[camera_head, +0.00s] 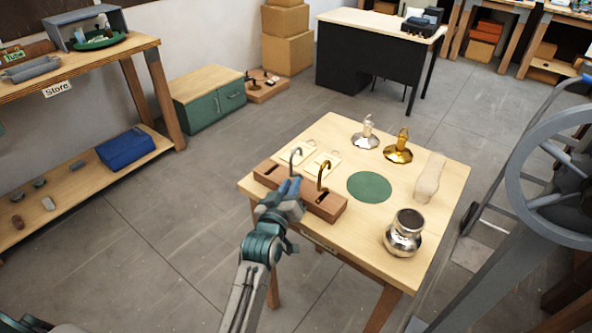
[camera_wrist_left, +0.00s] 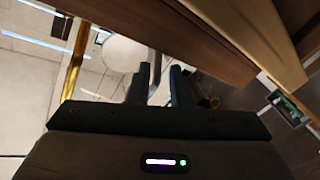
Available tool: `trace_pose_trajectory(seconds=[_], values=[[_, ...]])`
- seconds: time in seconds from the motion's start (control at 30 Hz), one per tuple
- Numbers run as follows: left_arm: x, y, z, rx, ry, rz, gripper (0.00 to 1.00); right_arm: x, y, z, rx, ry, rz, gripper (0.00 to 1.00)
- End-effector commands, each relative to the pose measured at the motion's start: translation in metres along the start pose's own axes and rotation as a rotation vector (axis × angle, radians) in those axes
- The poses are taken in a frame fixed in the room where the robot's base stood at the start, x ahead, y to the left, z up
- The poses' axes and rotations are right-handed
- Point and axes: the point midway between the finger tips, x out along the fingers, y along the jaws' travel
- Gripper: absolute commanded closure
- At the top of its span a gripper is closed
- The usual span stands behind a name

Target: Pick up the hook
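A silver hook (camera_head: 296,154) and a brass hook (camera_head: 323,172) stand upright on a brown wooden block (camera_head: 328,206) at the table's near left edge. My left gripper (camera_head: 290,187) is low beside the block, just below the silver hook in the head view. In the left wrist view its two fingers (camera_wrist_left: 159,82) are a little apart. A grey shaft, likely the silver hook's (camera_wrist_left: 152,62), shows between them, with a gap visible to the right finger. The brass hook's shaft (camera_wrist_left: 74,62) stands to the left there. My right gripper is not in view.
On the table (camera_head: 347,143) are a green disc (camera_head: 369,187), a silver pot (camera_head: 404,235), silver (camera_head: 364,134) and brass (camera_head: 399,148) lamp parts, a pale bottle-shaped piece (camera_head: 429,178) and cream cards. A store shelf (camera_head: 85,70) stands left. A large wheel (camera_head: 560,170) stands right.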

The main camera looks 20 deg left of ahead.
Motion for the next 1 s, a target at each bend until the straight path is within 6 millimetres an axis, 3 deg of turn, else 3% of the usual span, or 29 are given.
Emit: trace_pose_trajectory(seconds=[0.17, 0.33, 0.57, 0.7, 1.0], values=[[0.027, 0.005, -0.003, 0.001, -0.001, 0.0, 0.81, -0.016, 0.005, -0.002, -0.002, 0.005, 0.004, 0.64], [0.044, 0.003, 0.0, 0.0, 0.0, 0.001, 0.81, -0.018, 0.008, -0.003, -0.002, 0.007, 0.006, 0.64], [0.045, 0.002, 0.001, 0.0, 0.0, 0.0, 0.81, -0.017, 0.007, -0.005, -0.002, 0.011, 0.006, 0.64], [0.045, 0.002, 0.001, 0.0, 0.0, 0.0, 1.0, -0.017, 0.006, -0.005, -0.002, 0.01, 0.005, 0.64], [0.045, 0.003, 0.001, 0.0, -0.001, 0.0, 1.0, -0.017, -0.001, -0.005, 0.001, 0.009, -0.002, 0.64]])
